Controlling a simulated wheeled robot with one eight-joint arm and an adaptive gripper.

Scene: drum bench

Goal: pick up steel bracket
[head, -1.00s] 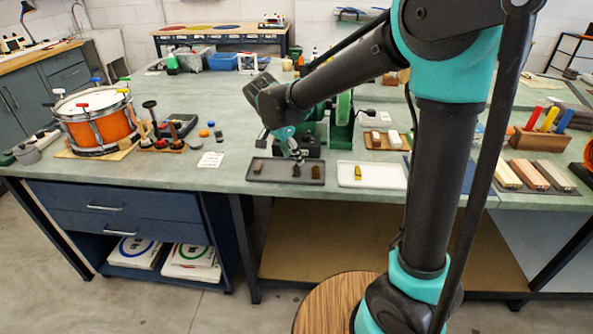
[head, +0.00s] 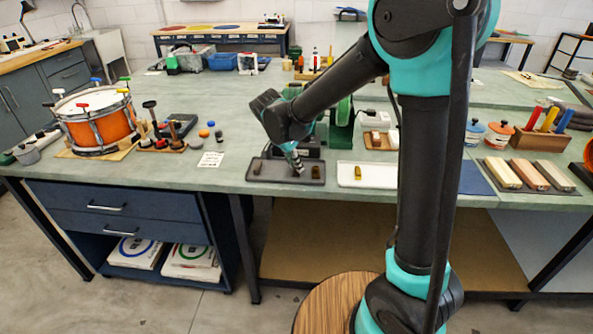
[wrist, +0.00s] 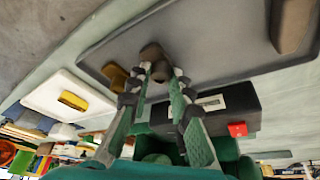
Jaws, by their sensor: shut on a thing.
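A small grey-brown piece (wrist: 153,54), which I take to be the steel bracket, stands in the dark grey tray (head: 275,181). My gripper (head: 299,171) reaches down into this tray from above. In the wrist view my gripper (wrist: 160,70) has its fingertips shut on the piece, with its upper end showing beyond the tips. The fingers mostly hide it in the head view. I cannot see a gap between the piece and the tray.
A brownish piece (head: 257,167) lies left in the dark tray and a darker brass-toned piece (head: 316,172) right, close to my fingers. A white tray (head: 385,178) with a yellow piece (head: 358,171) stands to the right. A black box (wrist: 205,108) stands close to the fingers.

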